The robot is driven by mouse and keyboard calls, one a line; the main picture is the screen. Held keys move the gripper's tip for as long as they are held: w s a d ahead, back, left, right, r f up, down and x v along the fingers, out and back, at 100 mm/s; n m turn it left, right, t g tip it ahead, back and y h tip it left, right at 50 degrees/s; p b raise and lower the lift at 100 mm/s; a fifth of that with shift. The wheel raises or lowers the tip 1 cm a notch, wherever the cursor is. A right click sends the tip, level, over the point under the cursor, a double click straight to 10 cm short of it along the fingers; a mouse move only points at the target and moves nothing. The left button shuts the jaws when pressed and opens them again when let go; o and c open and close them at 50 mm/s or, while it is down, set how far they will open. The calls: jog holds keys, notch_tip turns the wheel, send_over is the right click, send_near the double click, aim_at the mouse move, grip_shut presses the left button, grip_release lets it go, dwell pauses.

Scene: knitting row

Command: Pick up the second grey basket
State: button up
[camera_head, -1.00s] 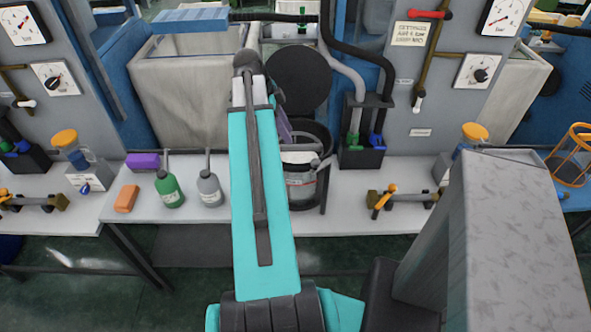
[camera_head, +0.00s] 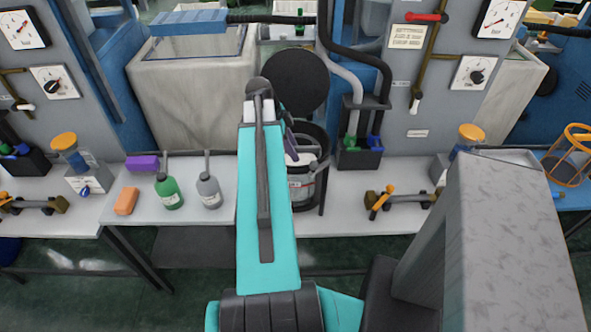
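No thing in view is clearly marked as the second grey basket. A dark round open holder (camera_head: 322,185) stands on the bench in the middle, with a pale grey labelled bucket (camera_head: 300,188) in it. A dark grey box (camera_head: 360,158) with green and blue parts stands to its right. A similar dark box (camera_head: 28,163) is at the far left. My turquoise arm reaches forward and covers the left side of the bucket. A dark and purple part at my arm's far end, probably my gripper (camera_head: 289,140), shows over the bucket. Its fingers are hidden, and no grip is visible.
A green bottle (camera_head: 170,192), grey bottle (camera_head: 209,192), orange block (camera_head: 126,201) and purple block (camera_head: 142,163) stand left of my arm. A valve with an orange handle (camera_head: 385,201) lies at right. An orange wire basket (camera_head: 570,158) is at the far right. Grey machine panels rise behind.

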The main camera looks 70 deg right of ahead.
jog(key=shift+s+f, duration=0.15)
jog(key=shift+f, duration=0.15)
jog(key=shift+p+x, duration=1)
jog(key=shift+x, duration=1.6)
jog(key=shift+d, duration=0.2)
grip_shut()
